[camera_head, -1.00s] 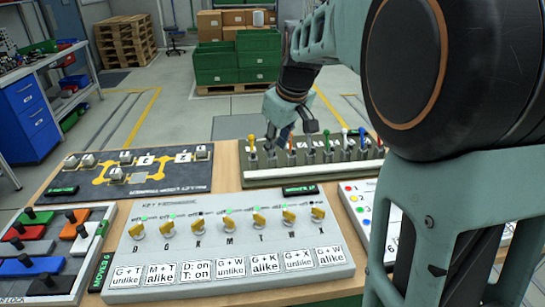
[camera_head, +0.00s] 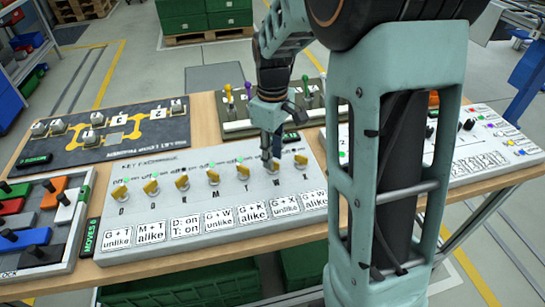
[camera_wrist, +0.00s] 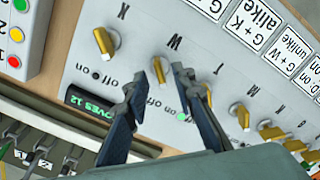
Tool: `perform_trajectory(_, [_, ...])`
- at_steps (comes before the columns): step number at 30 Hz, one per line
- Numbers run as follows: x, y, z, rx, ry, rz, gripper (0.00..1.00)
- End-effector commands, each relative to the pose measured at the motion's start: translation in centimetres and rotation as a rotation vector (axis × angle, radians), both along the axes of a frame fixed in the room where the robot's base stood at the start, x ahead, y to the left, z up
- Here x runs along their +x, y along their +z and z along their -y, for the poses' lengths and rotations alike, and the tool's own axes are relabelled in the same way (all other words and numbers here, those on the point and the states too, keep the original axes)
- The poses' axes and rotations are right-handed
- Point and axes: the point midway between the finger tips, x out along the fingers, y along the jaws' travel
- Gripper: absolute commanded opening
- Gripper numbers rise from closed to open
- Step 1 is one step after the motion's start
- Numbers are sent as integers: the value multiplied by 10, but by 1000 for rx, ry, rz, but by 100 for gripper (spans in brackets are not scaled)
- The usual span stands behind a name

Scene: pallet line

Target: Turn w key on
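A pale key panel (camera_head: 100,222) carries a row of yellow keys, each with a letter and off/on marks. My gripper (camera_wrist: 161,78) is open and empty, pointing down at the panel, with one fingertip on each side of the W key. Contact cannot be told. The X key (camera_wrist: 106,42) and the T key (camera_wrist: 203,93) are on either side. The W lamp is hidden by a finger; a green lamp (camera_wrist: 182,113) is lit beside T.
A display (camera_wrist: 88,106) reads MOVES 12. Behind the key panel stands a board with coloured pegs (camera_head: 240,128). A dark board with yellow tracks (camera_head: 115,138) and a slider tray (camera_head: 68,240) are at left; another panel (camera_head: 470,150) is at right.

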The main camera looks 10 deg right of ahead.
Motion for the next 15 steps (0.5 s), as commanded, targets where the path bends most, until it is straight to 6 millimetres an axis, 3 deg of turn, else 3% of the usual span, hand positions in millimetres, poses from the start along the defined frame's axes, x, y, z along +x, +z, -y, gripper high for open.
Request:
perform_trajectory(4, [-1, -10, 0, 0, 0, -1, 24])
perform_trajectory(12, [0, -10, 0, 0, 0, 0, 24])
perform_trajectory(15, [0, -10, 0, 0, 0, 0, 14])
